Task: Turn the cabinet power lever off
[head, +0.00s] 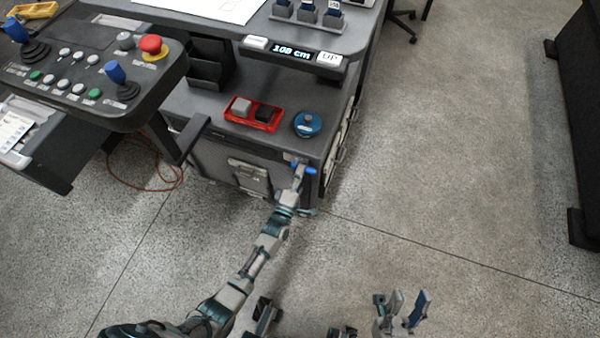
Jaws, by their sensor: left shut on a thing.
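The grey cabinet (215,155) stands under the desk, its front facing me. My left arm reaches forward to the upper right of that front. My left gripper (303,170), with blue at its fingertips, is shut there on the power lever, which is mostly hidden behind the fingers. The lever's angle cannot be made out at this size. My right gripper (408,306) is open and empty, low in the view, over the floor and well apart from the cabinet.
On the cabinet top are a red tray (229,116) with two blocks and a round blue object (307,124). A control console (75,95) with joysticks and a red button stands at left. A cable (150,187) lies on the floor.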

